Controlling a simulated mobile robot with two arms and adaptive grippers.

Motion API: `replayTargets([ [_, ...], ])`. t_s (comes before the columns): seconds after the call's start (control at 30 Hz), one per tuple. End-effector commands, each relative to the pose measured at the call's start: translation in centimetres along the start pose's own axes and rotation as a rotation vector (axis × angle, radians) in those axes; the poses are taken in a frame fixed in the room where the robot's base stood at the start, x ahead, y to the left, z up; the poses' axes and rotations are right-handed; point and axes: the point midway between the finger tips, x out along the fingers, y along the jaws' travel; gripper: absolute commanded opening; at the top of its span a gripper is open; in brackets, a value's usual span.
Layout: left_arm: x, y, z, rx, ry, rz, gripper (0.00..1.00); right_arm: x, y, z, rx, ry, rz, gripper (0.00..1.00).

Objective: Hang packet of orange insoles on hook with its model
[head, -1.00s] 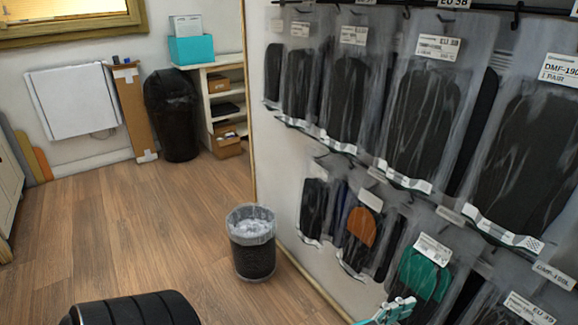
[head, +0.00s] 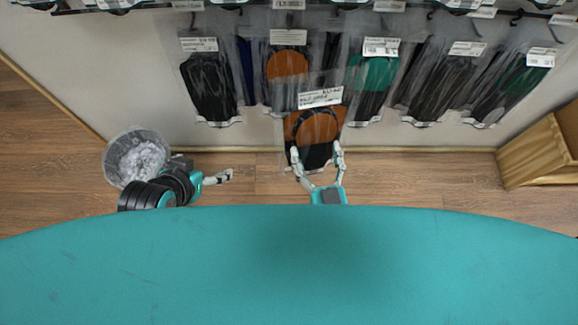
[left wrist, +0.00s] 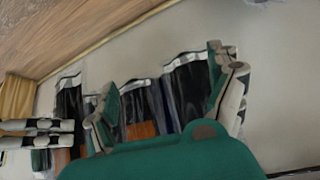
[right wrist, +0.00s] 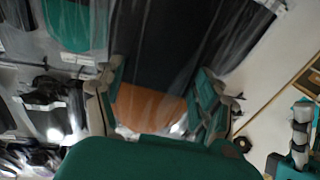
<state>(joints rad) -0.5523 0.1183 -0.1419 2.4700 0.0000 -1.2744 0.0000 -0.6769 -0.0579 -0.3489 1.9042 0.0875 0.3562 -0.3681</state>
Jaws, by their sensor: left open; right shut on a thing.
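A clear packet of orange and black insoles (head: 305,128) with a white label on top is held by its lower end in my right gripper (head: 318,160). The packet also fills the middle of the right wrist view (right wrist: 150,102). It is upright in front of the wall, just below and partly in front of a hanging packet with an orange insole (head: 287,66). Whether the two touch is unclear. The hook behind that hanging packet is hidden. My left gripper (head: 228,176) is open and empty, low and left of the held packet, and faces the wall (left wrist: 165,105).
A black packet (head: 209,88) hangs to the left, and green (head: 372,82) and black packets (head: 436,82) hang to the right. A lined waste bin (head: 138,157) stands beside my left arm. A wooden box-like piece (head: 540,152) stands at right.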

Motion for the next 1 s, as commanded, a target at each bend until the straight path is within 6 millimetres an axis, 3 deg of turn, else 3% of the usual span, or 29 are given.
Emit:
replayTargets([
  [0.1,-1.4,-0.4,3.4,-0.006,-0.175,-0.009,0.91,-3.2,-3.3,1.1,0.007,-0.023,-0.039,0.32],
  [0.2,-2.2,-0.6,5.3,-0.009,-0.268,-0.013,0.91,-4.9,-5.0,1.7,0.009,-0.03,-0.057,0.32],
  [0.37,-2.5,-0.7,6.4,-0.011,-0.319,-0.016,0.91,-5.6,-5.8,2.0,0.011,-0.031,-0.066,0.32],
  [0.67,-1.3,-0.6,5.5,-0.008,-0.256,-0.012,0.91,-2.9,-5.2,2.3,0.012,-0.029,-0.064,0.32],
  [1.0,0.1,-0.1,1.6,-0.002,-0.063,-0.002,0.91,-0.4,-4.7,2.3,0.011,-0.029,-0.065,0.32],
])
